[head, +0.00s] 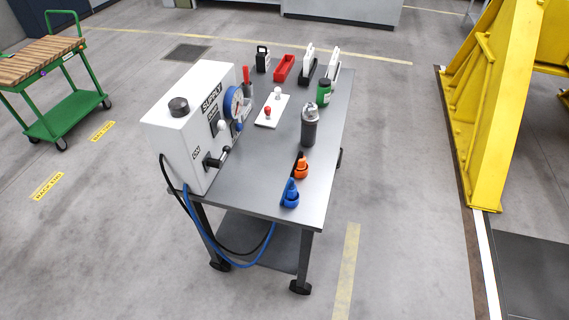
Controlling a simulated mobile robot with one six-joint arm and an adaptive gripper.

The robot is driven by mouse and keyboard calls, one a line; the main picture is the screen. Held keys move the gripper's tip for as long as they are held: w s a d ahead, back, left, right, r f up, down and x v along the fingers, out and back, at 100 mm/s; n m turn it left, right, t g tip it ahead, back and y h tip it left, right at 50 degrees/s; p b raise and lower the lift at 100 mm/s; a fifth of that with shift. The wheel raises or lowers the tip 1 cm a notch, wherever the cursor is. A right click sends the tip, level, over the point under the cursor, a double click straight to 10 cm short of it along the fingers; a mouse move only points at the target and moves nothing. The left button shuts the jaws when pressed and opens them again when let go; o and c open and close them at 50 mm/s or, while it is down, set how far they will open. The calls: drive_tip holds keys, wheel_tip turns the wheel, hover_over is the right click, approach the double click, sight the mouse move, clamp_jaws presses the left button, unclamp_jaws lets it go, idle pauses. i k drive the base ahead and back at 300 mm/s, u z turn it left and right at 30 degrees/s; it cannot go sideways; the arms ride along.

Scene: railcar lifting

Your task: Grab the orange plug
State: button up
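The orange plug (301,169) sits on the grey metal table (255,192), near its front right part, with a black piece beside it. A similar blue plug (290,191) sits just in front of it, nearer the table's front edge. A dark grey cylinder (309,128) stands upright behind the orange plug. My gripper is not in view.
A white supply box (183,132) with a gauge stands on the table's left. Blue and black hoses hang below it. A green bottle (323,92), red tray (284,68) and white plate (270,110) lie farther back. A yellow frame (484,110) stands right; floor between is clear.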

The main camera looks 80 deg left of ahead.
sight(301, 166)
drive_tip(key=z, duration=0.4)
drive_tip(key=k, duration=0.15)
drive_tip(key=u, duration=2.75)
drive_tip(key=k, duration=0.7)
drive_tip(key=u, duration=0.15)
drive_tip(key=i, duration=0.4)
